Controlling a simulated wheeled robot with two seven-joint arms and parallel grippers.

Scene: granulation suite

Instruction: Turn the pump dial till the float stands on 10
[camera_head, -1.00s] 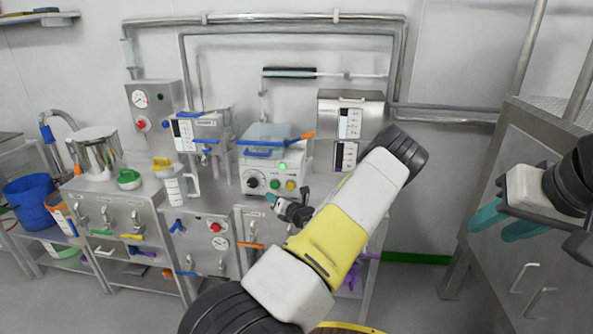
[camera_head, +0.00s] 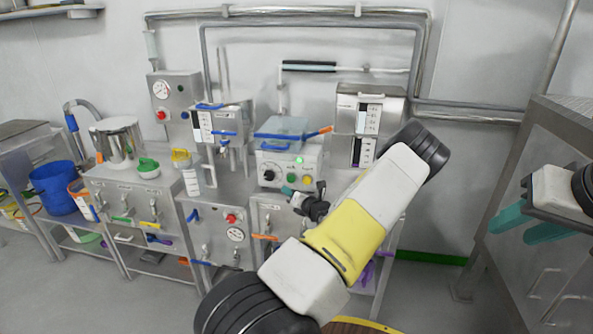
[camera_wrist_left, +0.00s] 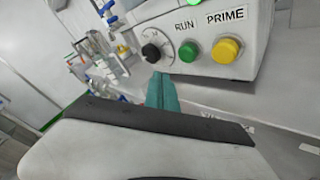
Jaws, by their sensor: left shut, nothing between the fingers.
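The pump (camera_head: 291,162) is a pale box on the steel bench with a black dial (camera_head: 268,175), a lit green lamp, and green and yellow buttons. My left gripper (camera_head: 287,190) is shut and empty, its teal fingertips in front of the pump, below and right of the dial. In the left wrist view the dial (camera_wrist_left: 150,52) shows just above and left of the fingertips (camera_wrist_left: 161,80), seemingly apart from them. Upright scales (camera_head: 369,119) stand behind to the right; I cannot make out a float or its reading. My right gripper (camera_head: 525,222) is open and empty at the right.
A steel cabinet (camera_head: 537,200) stands at the right, near my right gripper.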

